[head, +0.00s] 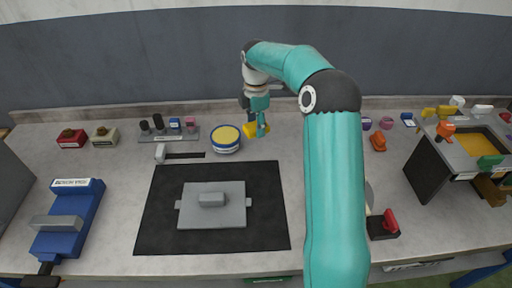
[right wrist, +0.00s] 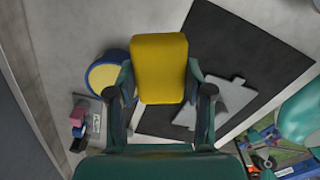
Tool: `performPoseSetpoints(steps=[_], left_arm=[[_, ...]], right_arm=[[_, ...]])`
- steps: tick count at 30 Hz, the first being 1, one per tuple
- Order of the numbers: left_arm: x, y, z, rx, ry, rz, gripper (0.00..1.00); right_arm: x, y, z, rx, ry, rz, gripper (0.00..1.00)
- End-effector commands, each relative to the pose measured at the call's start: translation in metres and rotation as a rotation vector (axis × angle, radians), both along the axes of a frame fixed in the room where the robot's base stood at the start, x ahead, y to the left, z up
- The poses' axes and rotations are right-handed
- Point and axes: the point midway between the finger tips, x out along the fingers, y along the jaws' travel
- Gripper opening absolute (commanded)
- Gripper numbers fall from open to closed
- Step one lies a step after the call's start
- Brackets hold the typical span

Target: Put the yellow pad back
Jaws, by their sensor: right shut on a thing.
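The yellow pad (right wrist: 160,65) is a thick block with rounded corners. My right gripper (right wrist: 160,92) is shut on it, with one finger on each side. In the head view the pad (head: 249,131) shows only in part beside my right gripper (head: 257,124), close to the right of a round blue-and-white tin (head: 226,147) with a yellow top. The tin also shows in the right wrist view (right wrist: 104,77), to the left of the pad. I cannot tell how high the pad is above the bench. My left gripper is not in view.
A black mat (head: 160,232) bears a grey plate (head: 213,218). A small rack (head: 170,138) holds several items left of the tin. A red-handled device (head: 383,230) is beside my right arm.

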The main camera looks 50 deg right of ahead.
Motion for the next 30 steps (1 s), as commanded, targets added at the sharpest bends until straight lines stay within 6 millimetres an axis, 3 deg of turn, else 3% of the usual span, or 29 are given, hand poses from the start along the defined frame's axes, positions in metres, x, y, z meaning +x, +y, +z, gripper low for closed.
performPoseSetpoints(steps=[6, 13, 19, 30], left_arm=[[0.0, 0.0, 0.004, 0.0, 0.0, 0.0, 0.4], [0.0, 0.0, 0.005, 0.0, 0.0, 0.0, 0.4], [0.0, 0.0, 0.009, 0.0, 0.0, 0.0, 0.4], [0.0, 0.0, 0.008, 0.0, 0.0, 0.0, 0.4]], right_arm=[[-0.001, 0.0, -0.041, 0.001, 0.002, -0.001, 0.23], [0.0, 0.0, -0.057, 0.001, 0.002, 0.0, 0.23], [0.0, 0.0, -0.085, 0.001, 0.002, 0.0, 0.23], [0.0, 0.0, -0.093, 0.0, -0.001, 0.0, 0.23]])
